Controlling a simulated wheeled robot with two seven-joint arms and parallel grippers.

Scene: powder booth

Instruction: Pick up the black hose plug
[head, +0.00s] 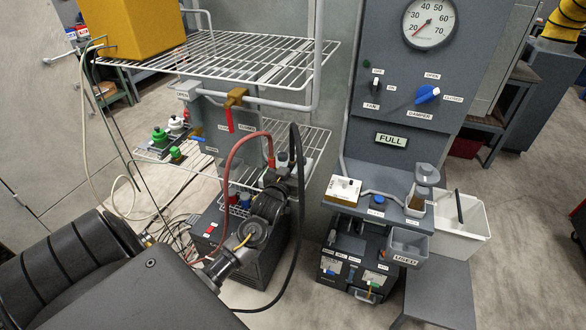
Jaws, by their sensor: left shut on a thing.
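My left arm comes in from the lower left, and my left gripper (284,165) is at the lower wire shelf, beside the grey cabinet. It is shut on what looks like the black hose plug, which is mostly hidden by the fingers and wrist. The black hose (301,190) arches up from the gripper, bends over and hangs down to the floor. A red hose (233,150) ends in a red plug (271,160) just left of the gripper. My right gripper is not in view.
An upper wire shelf (230,55) carries a yellow box (130,25) above the gripper. Loose hoses lie on the floor.

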